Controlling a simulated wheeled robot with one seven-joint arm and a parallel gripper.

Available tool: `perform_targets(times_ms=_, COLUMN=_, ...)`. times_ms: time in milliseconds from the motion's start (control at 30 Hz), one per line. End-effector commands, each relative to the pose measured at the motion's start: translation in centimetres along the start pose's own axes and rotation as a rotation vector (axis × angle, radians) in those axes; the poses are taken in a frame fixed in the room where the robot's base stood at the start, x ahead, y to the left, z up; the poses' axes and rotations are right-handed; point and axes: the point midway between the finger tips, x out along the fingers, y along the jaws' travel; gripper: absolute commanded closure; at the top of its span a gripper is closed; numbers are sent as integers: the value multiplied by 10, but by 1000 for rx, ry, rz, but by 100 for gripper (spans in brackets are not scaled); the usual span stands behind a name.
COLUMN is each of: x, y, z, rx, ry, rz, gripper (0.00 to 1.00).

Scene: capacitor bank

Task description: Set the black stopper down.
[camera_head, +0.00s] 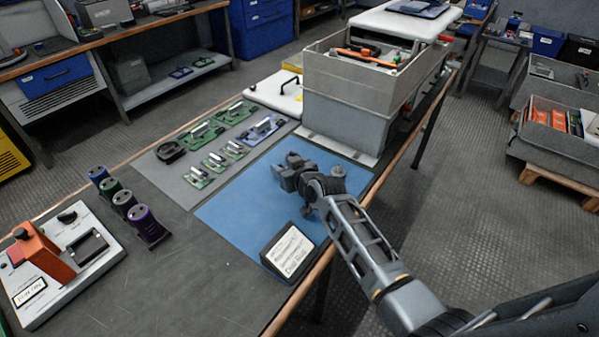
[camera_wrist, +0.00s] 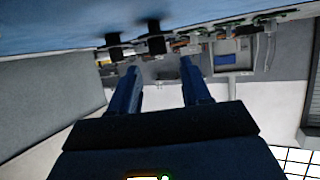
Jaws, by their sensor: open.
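In the wrist view, which is upside down, my gripper (camera_wrist: 160,65) has its two fingers apart with nothing between them. Two small black upright pieces (camera_wrist: 154,38) stand on the blue mat (camera_wrist: 60,22) beyond the fingertips; I cannot tell which is the black stopper. In the head view, my gripper (camera_head: 287,172) is low over the blue mat (camera_head: 240,215), pointing to the far left. Dark blocky shapes around its end blend with the fingers, so the stopper cannot be picked out there.
A grey crate (camera_head: 345,115) stands just behind the mat. Green boards and a black round piece (camera_head: 170,152) lie on the grey mat to the left. Coloured cylinders (camera_head: 146,222) and an orange-handled device (camera_head: 45,250) are farther left.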

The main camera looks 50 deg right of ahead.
Motion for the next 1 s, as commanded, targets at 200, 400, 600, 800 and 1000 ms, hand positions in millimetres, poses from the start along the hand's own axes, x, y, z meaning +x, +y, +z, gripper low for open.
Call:
perform_targets(times_ms=200, x=-48, y=0, z=1, rx=-2, ry=-1, rz=0, gripper=52)
perform_targets(times_ms=400, x=-84, y=0, z=0, rx=-1, ry=0, rz=0, gripper=52)
perform_targets(times_ms=600, x=-103, y=0, z=0, rx=0, ry=1, rz=0, gripper=52)
perform_targets(times_ms=800, x=-106, y=0, z=-1, rx=0, ry=2, rz=0, gripper=52)
perform_targets(times_ms=1000, x=-123, y=-8, z=12, rx=-12, ry=0, rz=-8, gripper=52)
